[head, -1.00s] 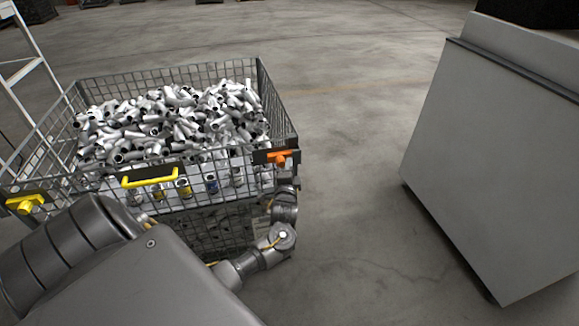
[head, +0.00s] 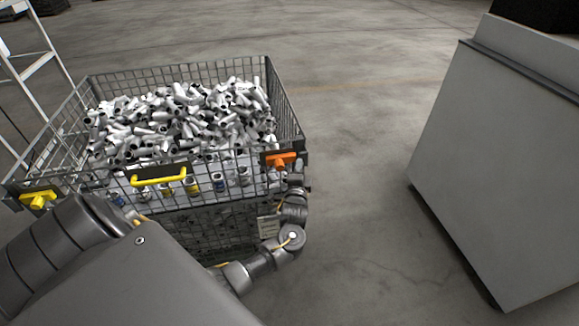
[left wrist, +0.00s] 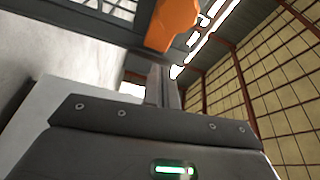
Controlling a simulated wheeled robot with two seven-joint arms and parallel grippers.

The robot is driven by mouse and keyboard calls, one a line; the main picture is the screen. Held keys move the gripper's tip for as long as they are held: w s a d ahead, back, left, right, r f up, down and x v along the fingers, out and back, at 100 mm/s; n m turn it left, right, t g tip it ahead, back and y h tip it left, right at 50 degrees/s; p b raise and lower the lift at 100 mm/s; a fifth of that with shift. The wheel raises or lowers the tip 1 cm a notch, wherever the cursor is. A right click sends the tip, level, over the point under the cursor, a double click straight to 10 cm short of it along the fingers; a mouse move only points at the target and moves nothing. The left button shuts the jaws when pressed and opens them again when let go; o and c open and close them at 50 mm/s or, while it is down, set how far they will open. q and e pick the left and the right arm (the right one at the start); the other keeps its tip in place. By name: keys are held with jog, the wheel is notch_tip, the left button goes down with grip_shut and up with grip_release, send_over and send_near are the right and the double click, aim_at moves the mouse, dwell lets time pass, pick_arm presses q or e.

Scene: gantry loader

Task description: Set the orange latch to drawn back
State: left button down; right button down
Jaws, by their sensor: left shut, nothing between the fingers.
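The orange latch (head: 281,161) sits on a dark plate at the top right front corner of the wire basket (head: 288,118). In the left wrist view the orange latch (left wrist: 172,22) fills the top middle, close beyond the fingertips. My left gripper (head: 294,180) is just below the latch in the head view, partly hidden by its own wrist. In the left wrist view its fingers (left wrist: 164,82) are together with nothing between them. I cannot tell whether the fingertips touch the latch. My right gripper is not in view.
The basket holds many grey metal tube pieces (head: 180,125). A yellow handle (head: 158,181) is on its front and a yellow latch (head: 38,199) at its left corner. A large grey cabinet (head: 500,170) stands to the right, with clear floor (head: 360,190) between.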

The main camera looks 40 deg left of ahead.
pick_arm(q)
jog(key=v, duration=0.9)
jog(key=shift+s, duration=0.35)
jog(key=shift+f, duration=0.1)
